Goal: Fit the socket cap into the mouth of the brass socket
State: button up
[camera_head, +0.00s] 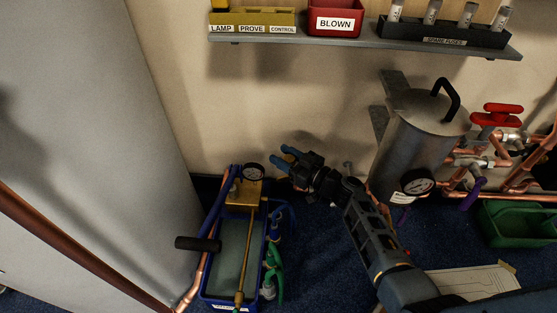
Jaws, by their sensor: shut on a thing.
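My gripper (283,157) reaches in from the lower right and points left, near the wall and above the back right of the blue tray. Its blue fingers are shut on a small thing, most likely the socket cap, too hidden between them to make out. I cannot pick out the brass socket for certain. A brass-coloured block (243,191) with a dial gauge (253,173) stands at the tray's back, left of and below my gripper. My gripper looks apart from it.
A grey cylinder (420,145) with a gauge stands right of my gripper, beside copper pipes and a red valve handle (497,115). A green bin (515,222) is at right. A shelf (360,42) with labelled bins hangs above.

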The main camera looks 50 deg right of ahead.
jog(key=d+h+b, duration=0.1)
jog(key=b, duration=0.1)
jog(key=d+f+m+h+b, duration=0.1)
jog(key=d+b, duration=0.1)
jog(key=d+f+b, duration=0.1)
jog(key=d+b, duration=0.1)
jog(key=shift+w+d+f+m+h, duration=0.25)
jog(key=shift+w+m+h, duration=0.1)
jog(key=shift+m+h, duration=0.05)
jog(key=shift+f, duration=0.75)
jog(key=shift+f, duration=0.1)
jog(key=shift+f, duration=1.25)
jog(key=shift+f, duration=0.8)
dwell(0.4)
